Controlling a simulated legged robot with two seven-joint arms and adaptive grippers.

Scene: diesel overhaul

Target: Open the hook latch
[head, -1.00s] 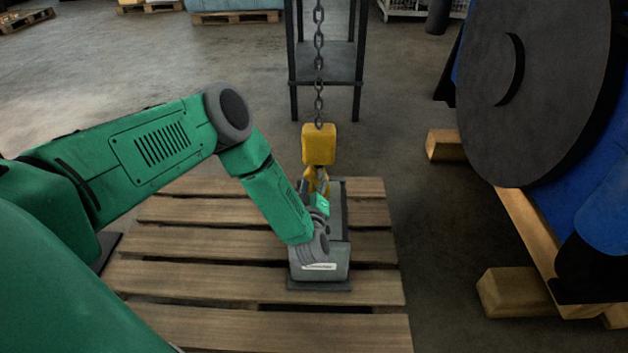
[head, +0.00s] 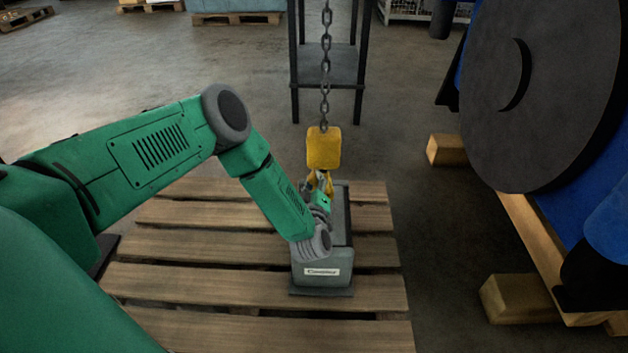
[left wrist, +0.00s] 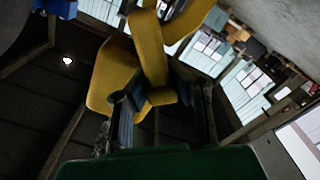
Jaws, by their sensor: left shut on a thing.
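A yellow hook block (head: 324,148) hangs on a chain over the grey box on the pallet. Its hook (head: 329,184) shows below the block, partly hidden by my left gripper. In the left wrist view, the yellow block (left wrist: 114,77) is close. A narrow yellow bar, which looks like the hook latch (left wrist: 150,50), runs down between my fingers, with the curved hook (left wrist: 190,20) beside it. My left gripper (head: 321,190) reaches in from the left. Its fingers (left wrist: 166,104) are shut on the lower end of this bar. My right gripper is not in view.
The grey box (head: 322,272) stands under the hook on the wooden pallet (head: 200,285). The chain (head: 326,60) rises from the block. A dark shelf (head: 328,65) stands behind. A large blue machine with a grey disc (head: 545,90) rests on timbers at the right.

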